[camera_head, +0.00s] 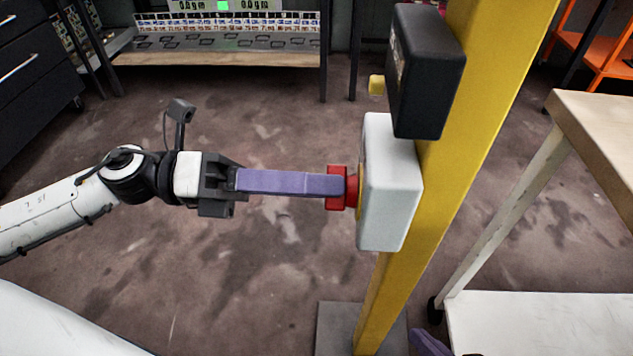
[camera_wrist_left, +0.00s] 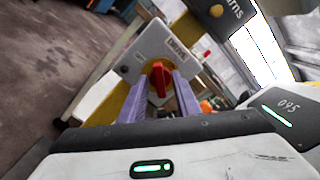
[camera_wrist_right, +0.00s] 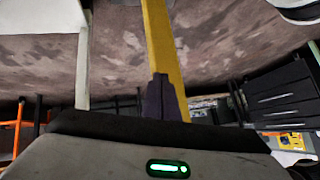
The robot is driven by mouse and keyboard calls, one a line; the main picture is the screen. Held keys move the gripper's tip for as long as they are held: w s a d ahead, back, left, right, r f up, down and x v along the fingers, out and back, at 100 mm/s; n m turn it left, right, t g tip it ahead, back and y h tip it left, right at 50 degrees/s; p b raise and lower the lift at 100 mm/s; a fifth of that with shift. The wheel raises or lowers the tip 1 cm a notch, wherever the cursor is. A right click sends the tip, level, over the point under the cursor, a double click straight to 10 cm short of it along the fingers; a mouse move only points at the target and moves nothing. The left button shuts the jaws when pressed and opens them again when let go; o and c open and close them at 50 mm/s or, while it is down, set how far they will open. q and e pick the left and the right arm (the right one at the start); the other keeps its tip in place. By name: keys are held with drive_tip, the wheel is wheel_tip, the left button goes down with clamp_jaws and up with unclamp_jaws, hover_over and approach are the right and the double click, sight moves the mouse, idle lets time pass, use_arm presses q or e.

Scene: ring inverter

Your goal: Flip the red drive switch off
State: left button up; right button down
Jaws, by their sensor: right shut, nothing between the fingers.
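The red drive switch (camera_head: 337,205) sticks out from the left face of a white box (camera_head: 402,235) on a yellow post. In the left wrist view the red switch (camera_wrist_left: 159,79) shows below a "DRIVE" label on the box (camera_wrist_left: 150,48). My left gripper (camera_head: 338,185) reaches in level from the left. Its purple fingertips (camera_wrist_left: 160,85) lie on both sides of the switch handle; whether they press on it is unclear. My right gripper (camera_wrist_right: 162,82) is shut and empty, low in front of the post; a purple part of it (camera_head: 430,343) shows at the head view's bottom edge.
A black box (camera_head: 432,75) with a yellow button (camera_head: 376,85) sits above the white box on the yellow post (camera_head: 480,120). A wheeled cart (camera_head: 600,120) stands at the right. A workbench (camera_head: 225,59) is at the back. The floor left of the post is clear.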

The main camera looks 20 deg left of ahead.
drive_tip(key=shift+r, duration=0.1)
use_arm(q)
clamp_jaws()
use_arm(e)
drive_tip(key=shift+r, duration=0.1)
